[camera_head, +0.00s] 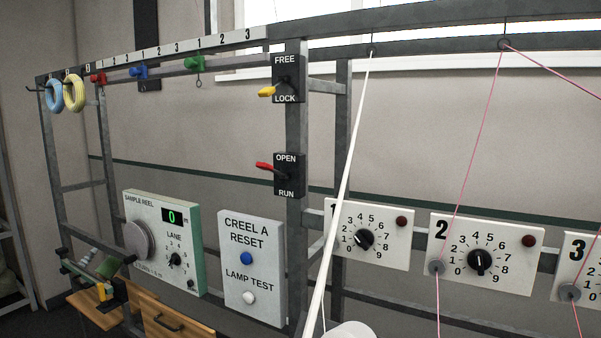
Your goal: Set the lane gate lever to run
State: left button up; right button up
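The lane gate lever is a red handle (266,166) on a black plate (289,176) marked OPEN at the top and RUN at the bottom. The plate is fixed to the grey upright post. The red handle sticks out to the left and tilts slightly up, with its tip level with the upper part of the plate, nearer OPEN than RUN. Neither of my grippers can be made out in the head view, and nothing touches the lever.
Above is a yellow lever (268,91) on a FREE/LOCK plate (286,79). Below stand the CREEL A RESET box (250,291) and the sample reel panel (143,205). A white strand (346,190) runs down right of the post. Numbered dial panels (398,222) are at right.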

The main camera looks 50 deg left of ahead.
aim_at(264, 167)
jog(key=j+u, duration=0.1)
jog(key=u, duration=0.7)
jog(key=j+u, duration=0.1)
jog(key=u, duration=0.3)
jog(key=i+u, duration=0.1)
jog(key=u, duration=0.3)
